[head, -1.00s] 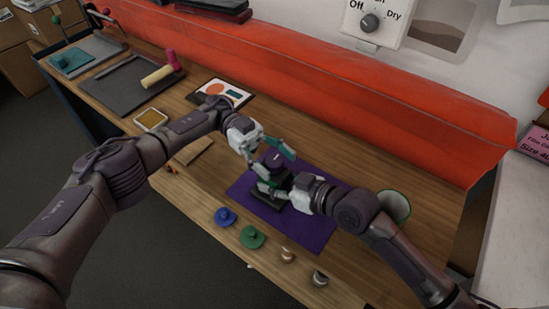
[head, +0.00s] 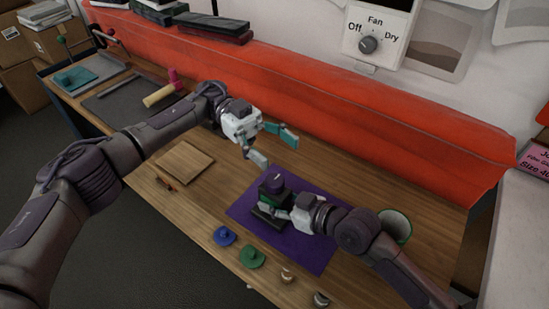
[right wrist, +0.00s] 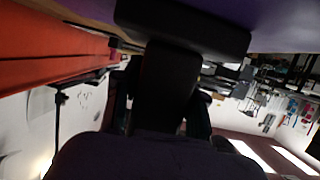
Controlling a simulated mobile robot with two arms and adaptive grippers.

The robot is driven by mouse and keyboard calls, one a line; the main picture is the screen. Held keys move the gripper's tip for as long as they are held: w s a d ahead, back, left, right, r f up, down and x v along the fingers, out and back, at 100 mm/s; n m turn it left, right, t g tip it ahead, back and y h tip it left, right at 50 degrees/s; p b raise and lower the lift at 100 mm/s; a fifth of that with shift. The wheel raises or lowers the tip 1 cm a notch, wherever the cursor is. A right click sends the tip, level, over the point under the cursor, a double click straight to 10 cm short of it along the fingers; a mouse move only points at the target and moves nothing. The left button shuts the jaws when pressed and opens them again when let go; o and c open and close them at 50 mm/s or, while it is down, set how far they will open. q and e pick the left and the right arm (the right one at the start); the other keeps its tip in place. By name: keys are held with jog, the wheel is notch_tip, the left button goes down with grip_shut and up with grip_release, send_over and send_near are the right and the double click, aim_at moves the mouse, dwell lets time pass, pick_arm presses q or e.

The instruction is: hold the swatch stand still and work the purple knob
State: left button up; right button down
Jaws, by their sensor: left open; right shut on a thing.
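The swatch stand (head: 268,212) is a dark upright piece on a purple mat (head: 312,250), with the purple knob (head: 273,181) on top. My right gripper (head: 280,211) is shut on the stand from the right, low on its body. In the right wrist view the stand's dark column (right wrist: 165,85) and base (right wrist: 185,30) appear upside down, between my dim right fingers (right wrist: 160,110). My left gripper (head: 275,149) is open and empty, above and behind the knob and apart from it. The contact of the right fingertips is partly hidden.
Blue (head: 224,236) and green (head: 252,257) knob-like pieces and two small metallic ones stand along the front edge. A wooden board (head: 184,164) lies left of the mat. A green-rimmed round container (head: 397,225) is behind my right arm. A red padded strip (head: 330,90) bounds the back.

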pick_arm(q)
jog(key=shift+r, duration=0.1)
pick_arm(e)
jog(key=c, duration=0.6)
grip_release()
